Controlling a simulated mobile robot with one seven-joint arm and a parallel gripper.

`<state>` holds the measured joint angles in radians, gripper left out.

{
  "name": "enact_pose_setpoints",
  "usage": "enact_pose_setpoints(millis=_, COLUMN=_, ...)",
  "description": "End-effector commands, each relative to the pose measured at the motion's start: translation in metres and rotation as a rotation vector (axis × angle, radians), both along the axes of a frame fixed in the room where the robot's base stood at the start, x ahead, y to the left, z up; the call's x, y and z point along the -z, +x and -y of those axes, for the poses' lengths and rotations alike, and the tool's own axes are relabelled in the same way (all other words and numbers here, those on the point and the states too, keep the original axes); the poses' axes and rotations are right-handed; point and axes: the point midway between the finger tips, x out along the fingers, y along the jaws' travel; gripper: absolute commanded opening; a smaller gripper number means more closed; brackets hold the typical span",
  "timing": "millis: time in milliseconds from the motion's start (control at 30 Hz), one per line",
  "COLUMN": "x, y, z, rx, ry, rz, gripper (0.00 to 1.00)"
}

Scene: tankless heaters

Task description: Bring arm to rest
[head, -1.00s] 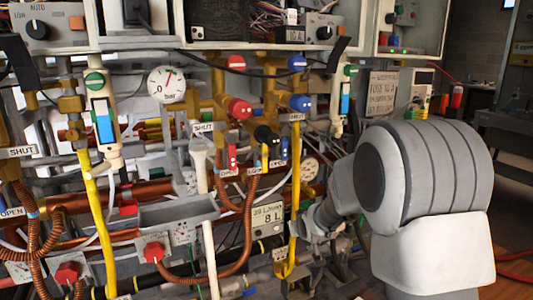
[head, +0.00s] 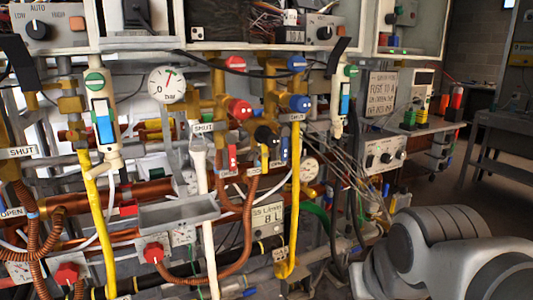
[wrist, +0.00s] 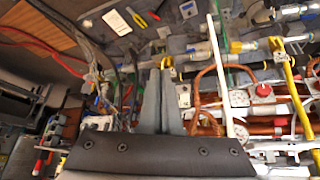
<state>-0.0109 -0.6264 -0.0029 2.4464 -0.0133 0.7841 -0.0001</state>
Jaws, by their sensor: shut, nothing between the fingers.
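My gripper (wrist: 160,95) shows in the wrist view, its two grey fingers side by side with no gap, shut and empty. It points toward the grey floor area and the pipework, apart from both as far as I can tell. In the head view my arm (head: 440,255) is folded low at the bottom right corner, and the gripper itself is out of that picture or hidden.
A rack of heater pipes stands ahead, with a pressure gauge (head: 167,84), red knobs (head: 68,273), a yellow pipe (head: 294,200) and a grey tray (head: 178,213). Loose cables (head: 345,165) hang right of it. Open floor (head: 490,215) lies at the right.

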Motion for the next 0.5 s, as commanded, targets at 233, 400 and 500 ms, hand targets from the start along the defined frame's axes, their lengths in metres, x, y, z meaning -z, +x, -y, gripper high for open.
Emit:
enact_pose_setpoints(millis=233, x=-0.022, y=-0.045, z=0.0, rx=0.013, ry=0.012, rz=-0.048, gripper=0.0)
enact_pose_setpoints(millis=400, x=-0.059, y=-0.044, z=0.0, rx=0.012, ry=0.011, rz=-0.048, gripper=0.0)
enact_pose_setpoints(millis=500, x=-0.085, y=-0.044, z=0.0, rx=0.012, ry=0.011, rz=-0.047, gripper=0.0)
